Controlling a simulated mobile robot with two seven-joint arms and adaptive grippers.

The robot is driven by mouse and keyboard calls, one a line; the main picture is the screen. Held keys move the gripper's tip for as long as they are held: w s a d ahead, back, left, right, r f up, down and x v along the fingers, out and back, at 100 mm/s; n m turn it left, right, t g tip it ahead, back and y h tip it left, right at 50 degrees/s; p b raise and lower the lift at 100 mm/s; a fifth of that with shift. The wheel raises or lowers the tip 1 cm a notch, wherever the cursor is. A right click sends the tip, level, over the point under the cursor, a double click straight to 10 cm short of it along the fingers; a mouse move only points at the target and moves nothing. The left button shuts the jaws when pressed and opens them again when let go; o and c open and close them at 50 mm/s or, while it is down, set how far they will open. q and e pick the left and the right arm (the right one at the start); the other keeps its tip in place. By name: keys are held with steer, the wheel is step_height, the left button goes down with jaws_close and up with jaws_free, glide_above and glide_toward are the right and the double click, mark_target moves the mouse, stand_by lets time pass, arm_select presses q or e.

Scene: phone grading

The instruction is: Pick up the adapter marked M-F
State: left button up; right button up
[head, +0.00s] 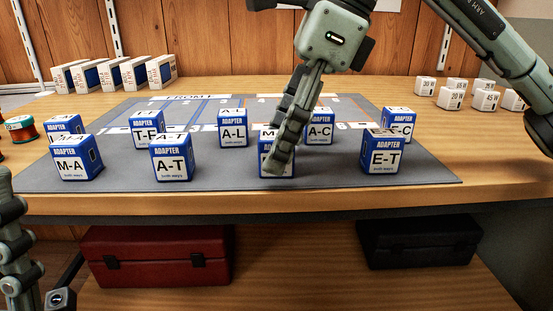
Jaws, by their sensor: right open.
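My right gripper (276,152) reaches down from the top right. It is open, with its fingers close in front of and over a blue-and-white adapter box (290,163) in the front row, right of the middle. The fingers hide most of that box's front label; an M shows at its top, but the rest of the marking cannot be read. I cannot tell whether the fingers touch it. No box shows a fully readable M-F. Part of my left arm and gripper (22,262) shows at the lower left edge; its jaws are not clear.
Other adapter boxes stand on the grey mat (225,180): M-A (75,165), A-T (172,165), A-L (233,133), A-C (320,132), E-T (384,158) and several partly hidden ones. White boxes (160,72) and small white cubes (450,100) stand behind. Red (160,258) and black (420,243) cases lie below.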

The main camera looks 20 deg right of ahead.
steer(key=shift+w+a+f, duration=0.1)
steer(key=shift+a+f, duration=0.1)
steer(key=shift+f, duration=0.25)
steer(key=c, duration=1.1)
steer(key=shift+r, duration=0.15)
steer(key=shift+c, duration=0.2)
